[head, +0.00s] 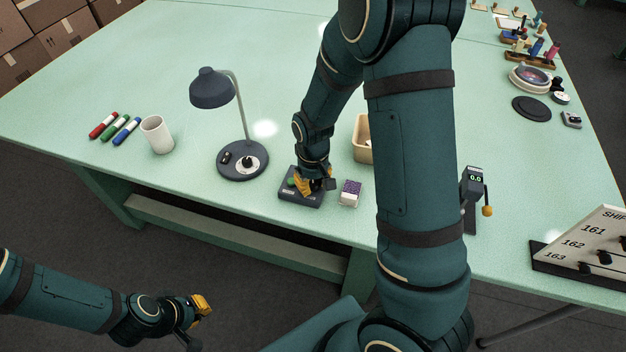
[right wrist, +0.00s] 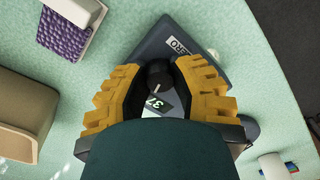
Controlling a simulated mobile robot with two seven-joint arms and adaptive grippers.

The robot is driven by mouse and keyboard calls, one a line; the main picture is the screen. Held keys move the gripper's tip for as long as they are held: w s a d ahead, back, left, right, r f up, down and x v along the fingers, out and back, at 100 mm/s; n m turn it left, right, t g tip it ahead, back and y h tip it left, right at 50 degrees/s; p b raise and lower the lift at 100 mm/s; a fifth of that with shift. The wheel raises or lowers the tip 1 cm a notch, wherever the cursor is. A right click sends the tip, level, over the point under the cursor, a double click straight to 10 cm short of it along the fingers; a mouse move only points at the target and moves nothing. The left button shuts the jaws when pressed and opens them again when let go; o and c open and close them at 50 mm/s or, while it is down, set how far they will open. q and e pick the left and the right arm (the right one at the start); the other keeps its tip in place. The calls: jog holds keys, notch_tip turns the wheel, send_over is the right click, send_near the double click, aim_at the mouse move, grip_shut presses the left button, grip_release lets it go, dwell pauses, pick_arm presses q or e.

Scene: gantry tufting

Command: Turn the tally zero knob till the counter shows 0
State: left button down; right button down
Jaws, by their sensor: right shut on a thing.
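The tally counter box (head: 302,196) is a dark slab on the green table near its front edge. In the right wrist view its dark face (right wrist: 209,50) carries a white label, partly hidden, ending in "RO". My right gripper (head: 312,183) is over the box, and in the right wrist view its yellow fingers (right wrist: 158,72) are shut on the black knob (right wrist: 158,74) from both sides. The knob has a pale pointer line. The counter display (right wrist: 154,103) just below it seems to read 37, partly covered. My left gripper (head: 200,308) hangs off the table at lower left.
A purple-topped pale block (head: 350,192) stands just right of the box, with a tan bin (head: 362,140) behind. A desk lamp (head: 243,160), a white cup (head: 157,135) and markers (head: 115,127) are to the left. A small counter post (head: 473,190) stands right.

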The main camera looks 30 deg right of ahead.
jog(key=m+p, duration=0.2)
jog(key=m, duration=0.2)
jog(key=shift+r+m, duration=0.1)
jog(key=shift+m, duration=0.2)
jog(key=m+p, duration=0.2)
jog(key=m, duration=0.2)
jog(key=shift+m+p, duration=0.6)
jog(key=shift+m, duration=0.7)
